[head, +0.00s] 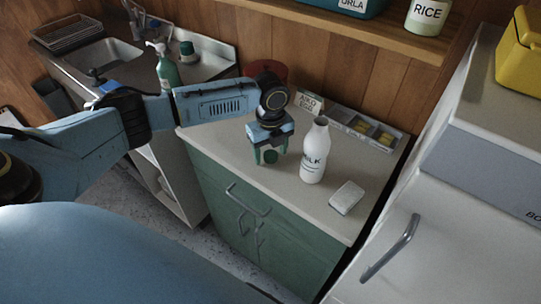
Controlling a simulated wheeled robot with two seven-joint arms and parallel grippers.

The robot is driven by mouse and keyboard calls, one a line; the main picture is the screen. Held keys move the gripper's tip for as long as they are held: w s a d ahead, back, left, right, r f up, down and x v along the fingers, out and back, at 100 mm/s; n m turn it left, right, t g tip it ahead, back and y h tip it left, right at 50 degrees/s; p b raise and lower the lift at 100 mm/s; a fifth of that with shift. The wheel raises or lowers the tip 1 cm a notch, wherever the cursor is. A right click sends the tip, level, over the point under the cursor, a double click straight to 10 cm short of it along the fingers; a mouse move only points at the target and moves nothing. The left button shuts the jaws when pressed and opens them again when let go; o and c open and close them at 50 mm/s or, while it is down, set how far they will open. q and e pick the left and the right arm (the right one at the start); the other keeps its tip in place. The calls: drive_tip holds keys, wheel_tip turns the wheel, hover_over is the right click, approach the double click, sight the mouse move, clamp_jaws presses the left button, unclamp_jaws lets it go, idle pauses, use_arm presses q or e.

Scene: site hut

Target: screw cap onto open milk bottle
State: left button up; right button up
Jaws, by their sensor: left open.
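The white milk bottle (313,158), lettered MILK, stands upright on the pale counter (300,205) of a green cabinet. No cap shows on its neck. A small round dark green thing, which looks like the cap (270,157), shows between the fingers of my left gripper (270,153). That gripper points down over the counter, left of the bottle and apart from it. Its fingers are open, one on each side of the green thing. I cannot tell whether they touch it. My right gripper is out of view.
A pale small block (346,197) lies right of the bottle. A white fridge-like unit (420,235) bounds the right. The counter's front left is clear.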

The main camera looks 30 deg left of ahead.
sight(271, 155)
use_arm(q)
drive_tip(key=c, duration=1.1)
drive_tip(key=shift+o, duration=0.2)
wheel_tip(271, 155, up, 10)
drive_tip(key=shift+p, duration=0.45)
